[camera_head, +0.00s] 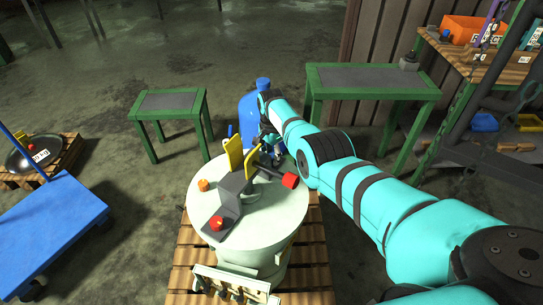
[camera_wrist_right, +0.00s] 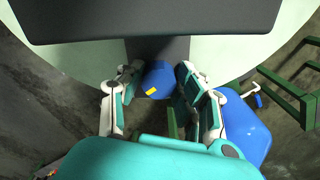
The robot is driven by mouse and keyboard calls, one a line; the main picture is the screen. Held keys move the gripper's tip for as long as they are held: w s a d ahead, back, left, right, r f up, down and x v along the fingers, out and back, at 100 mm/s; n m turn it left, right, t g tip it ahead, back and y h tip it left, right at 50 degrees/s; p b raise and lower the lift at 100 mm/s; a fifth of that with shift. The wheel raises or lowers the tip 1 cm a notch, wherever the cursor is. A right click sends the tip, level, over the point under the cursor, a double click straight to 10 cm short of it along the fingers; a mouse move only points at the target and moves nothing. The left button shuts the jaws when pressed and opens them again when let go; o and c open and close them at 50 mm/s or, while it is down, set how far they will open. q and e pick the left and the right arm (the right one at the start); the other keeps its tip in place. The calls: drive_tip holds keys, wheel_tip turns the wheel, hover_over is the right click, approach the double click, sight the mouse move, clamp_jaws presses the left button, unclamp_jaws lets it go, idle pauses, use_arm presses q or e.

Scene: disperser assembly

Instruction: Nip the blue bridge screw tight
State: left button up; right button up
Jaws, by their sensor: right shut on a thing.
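The blue bridge screw (camera_wrist_right: 158,78), with a small yellow mark, is at the end of the dark grey bridge (camera_wrist_right: 160,48) in the right wrist view. My right gripper (camera_wrist_right: 157,84) has one finger on each side of its head and is shut on it. In the head view the bridge (camera_head: 231,192) lies across the pale round lid (camera_head: 272,230), and my right gripper (camera_head: 270,143) is at its far end. I cannot make out the blue screw in the head view. Red screws (camera_head: 216,223) (camera_head: 290,181) show on the near and right parts. My left gripper is not in view.
Yellow plates (camera_head: 234,158) stand up from the bridge close to my right gripper. A blue container (camera_head: 249,112) stands behind the lid. Green-framed tables (camera_head: 170,102) (camera_head: 372,80) stand farther back. A blue cart (camera_head: 50,225) is at left. Open floor lies between them.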

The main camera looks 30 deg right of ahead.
drive_tip(key=m, duration=0.6)
drive_tip(key=shift+w, duration=0.1)
drive_tip(key=shift+m+b, duration=0.3)
idle(0.3)
drive_tip(key=o, duration=1.1)
drive_tip(key=shift+o, duration=0.2)
drive_tip(key=shift+r, duration=0.1)
drive_tip(key=shift+w+r, duration=0.1)
drive_tip(key=shift+r, duration=0.6)
wheel_tip(320, 180, up, 10)
drive_tip(key=shift+r, duration=0.2)
